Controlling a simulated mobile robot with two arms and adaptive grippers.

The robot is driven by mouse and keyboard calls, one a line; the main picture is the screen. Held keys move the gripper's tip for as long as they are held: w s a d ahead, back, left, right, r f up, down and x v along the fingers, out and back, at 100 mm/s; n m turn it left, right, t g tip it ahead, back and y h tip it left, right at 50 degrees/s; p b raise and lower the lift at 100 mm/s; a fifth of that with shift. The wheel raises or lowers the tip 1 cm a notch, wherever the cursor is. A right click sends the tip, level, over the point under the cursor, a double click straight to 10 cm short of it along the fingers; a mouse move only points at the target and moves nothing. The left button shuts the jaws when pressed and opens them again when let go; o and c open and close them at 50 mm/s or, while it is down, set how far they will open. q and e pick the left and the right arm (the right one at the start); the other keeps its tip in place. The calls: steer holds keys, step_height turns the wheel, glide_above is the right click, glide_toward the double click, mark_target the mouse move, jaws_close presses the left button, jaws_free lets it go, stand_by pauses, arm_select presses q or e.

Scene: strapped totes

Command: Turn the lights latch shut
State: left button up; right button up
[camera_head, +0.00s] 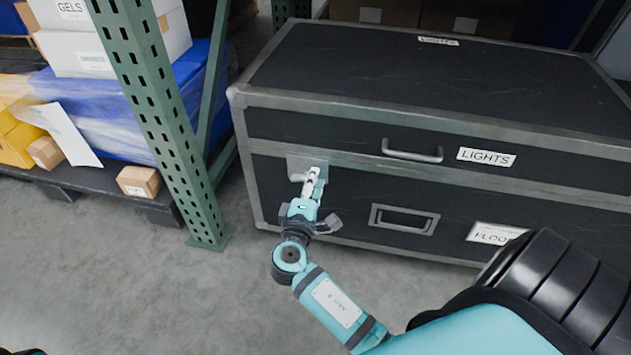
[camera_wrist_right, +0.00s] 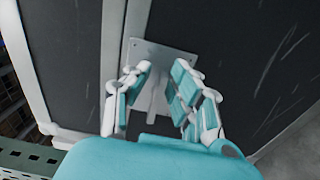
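The lights case is a large black case (camera_head: 420,85) with grey metal edges and a "LIGHTS" label (camera_head: 486,157). Its latch (camera_head: 294,165) is a grey metal plate near the front's left end, at the lid seam. In the right wrist view the latch plate (camera_wrist_right: 168,57) has a narrow bar coming out from it. My right gripper (camera_head: 312,180) is at the latch. In the wrist view its fingers (camera_wrist_right: 158,88) stand apart, one on each side of the bar, with gaps visible. The gripper partly hides the latch, so its exact angle is unclear. My left gripper is not in view.
A grey handle (camera_head: 412,152) is on the case front. A recessed handle (camera_head: 404,219) and a "FLOOR" label (camera_head: 495,235) are lower down. A green rack post (camera_head: 160,100) stands close at left, beside a pallet (camera_head: 95,183) with boxes. Grey floor (camera_head: 200,290) is clear in front.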

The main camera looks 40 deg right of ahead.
steer(key=shift+o, duration=0.4)
steer(key=shift+d+f, duration=0.1)
steer(key=shift+s, duration=0.1)
steer(key=shift+s+a, duration=0.25)
steer(key=v, duration=1.1)
steer(key=shift+a, duration=0.2)
